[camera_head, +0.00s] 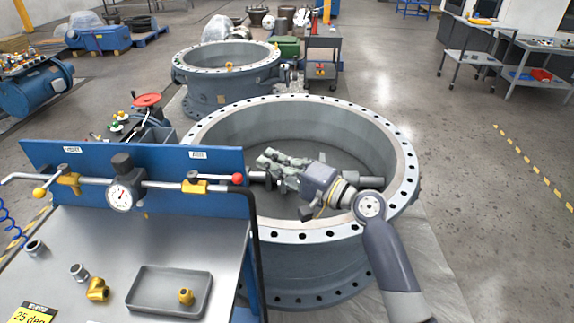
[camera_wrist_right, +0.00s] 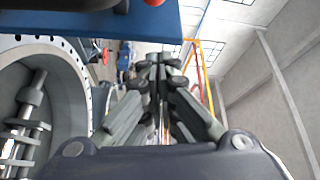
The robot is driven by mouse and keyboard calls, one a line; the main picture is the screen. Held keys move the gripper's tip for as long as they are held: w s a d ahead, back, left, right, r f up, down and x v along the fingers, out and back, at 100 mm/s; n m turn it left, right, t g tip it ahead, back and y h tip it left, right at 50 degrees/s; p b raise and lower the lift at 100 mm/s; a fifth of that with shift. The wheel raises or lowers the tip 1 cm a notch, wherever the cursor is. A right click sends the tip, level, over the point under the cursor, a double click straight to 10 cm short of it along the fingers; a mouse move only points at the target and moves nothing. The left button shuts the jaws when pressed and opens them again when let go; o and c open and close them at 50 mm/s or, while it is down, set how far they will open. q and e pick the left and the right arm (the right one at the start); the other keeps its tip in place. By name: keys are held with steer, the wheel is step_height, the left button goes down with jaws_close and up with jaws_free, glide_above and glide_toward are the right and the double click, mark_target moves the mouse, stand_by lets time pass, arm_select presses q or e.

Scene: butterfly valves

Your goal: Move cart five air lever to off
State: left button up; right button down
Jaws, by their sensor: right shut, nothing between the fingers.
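The cart carries an upright blue panel (camera_head: 150,160) with a pipe run in front of it. Below the AIR label (camera_head: 198,155) sits a yellow valve (camera_head: 194,187). Its lever has a red ball knob (camera_head: 237,178) and points right, roughly along the pipe. My right gripper (camera_head: 264,160) is just right of the knob and apart from it, over the large flanged ring. Its fingers are together and empty, also in the right wrist view (camera_wrist_right: 158,75). There a red knob (camera_wrist_right: 154,2) is cut off at the top edge beside the blue panel (camera_wrist_right: 90,18). My left gripper is out of view.
A tray (camera_head: 170,304) and loose fittings lie on the cart top. The big flanged ring (camera_head: 400,165) stands close behind my right arm.

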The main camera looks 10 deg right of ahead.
steer(key=a, duration=0.1)
steer(key=s+a+p, duration=0.1)
steer(key=a+p, duration=0.1)
steer(key=shift+s+a+f, duration=0.2)
steer(key=shift+s+a, duration=0.1)
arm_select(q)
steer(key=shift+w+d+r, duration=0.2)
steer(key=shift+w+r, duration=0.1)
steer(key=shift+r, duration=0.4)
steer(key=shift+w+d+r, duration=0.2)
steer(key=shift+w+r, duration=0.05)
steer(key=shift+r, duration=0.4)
arm_select(e)
steer(key=shift+f, duration=0.15)
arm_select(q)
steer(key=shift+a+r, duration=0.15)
arm_select(e)
steer(key=shift+s, duration=0.1)
